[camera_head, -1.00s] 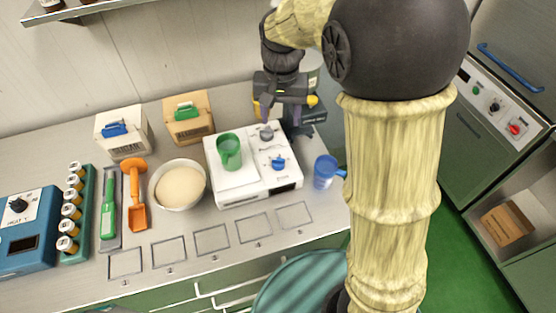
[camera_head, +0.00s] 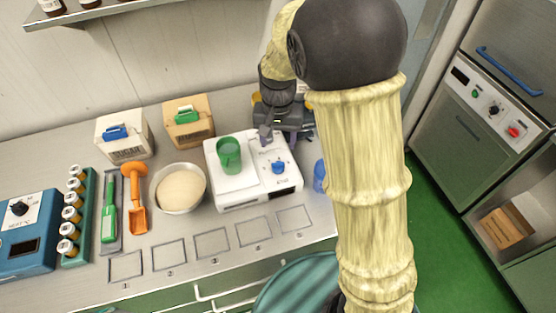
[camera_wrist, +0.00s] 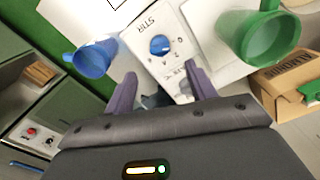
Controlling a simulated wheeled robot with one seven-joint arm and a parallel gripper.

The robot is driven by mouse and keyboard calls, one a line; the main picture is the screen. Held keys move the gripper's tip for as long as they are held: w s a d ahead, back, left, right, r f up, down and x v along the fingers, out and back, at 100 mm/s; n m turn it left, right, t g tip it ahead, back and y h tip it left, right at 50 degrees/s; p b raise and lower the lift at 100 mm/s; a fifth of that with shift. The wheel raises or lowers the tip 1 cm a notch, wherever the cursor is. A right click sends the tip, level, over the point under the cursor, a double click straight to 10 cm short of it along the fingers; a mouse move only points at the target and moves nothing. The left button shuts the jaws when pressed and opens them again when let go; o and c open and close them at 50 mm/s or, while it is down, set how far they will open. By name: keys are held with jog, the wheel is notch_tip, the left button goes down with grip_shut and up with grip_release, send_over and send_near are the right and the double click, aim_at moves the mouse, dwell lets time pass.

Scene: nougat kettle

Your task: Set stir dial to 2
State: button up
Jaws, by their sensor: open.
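The stir dial (camera_head: 278,167) is a blue knob on the front right of a white machine (camera_head: 238,191). In the wrist view the same blue knob (camera_wrist: 160,45) sits beside the STIR lettering, with small marks around it; I cannot read its setting surely. My gripper (camera_head: 271,139) is over the back right of the machine, behind the blue knob. In the wrist view my gripper (camera_wrist: 162,82) is open, its purple fingers apart and pointing towards the panel, with the blue knob beyond the fingertips. A grey dial behind the blue one is mostly hidden by my gripper.
A green mug (camera_head: 229,155) stands on the machine's left side. A blue mug (camera_head: 319,176) stands right of the machine, partly behind my arm. A bowl (camera_head: 180,188) is on the left. Marked squares (camera_head: 212,243) along the counter front are empty.

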aim_at(278, 162)
notch_tip(278, 162, down, 10)
jog(key=shift+r+p, duration=0.15)
jog(key=shift+p, duration=0.2)
jog(key=c, duration=1)
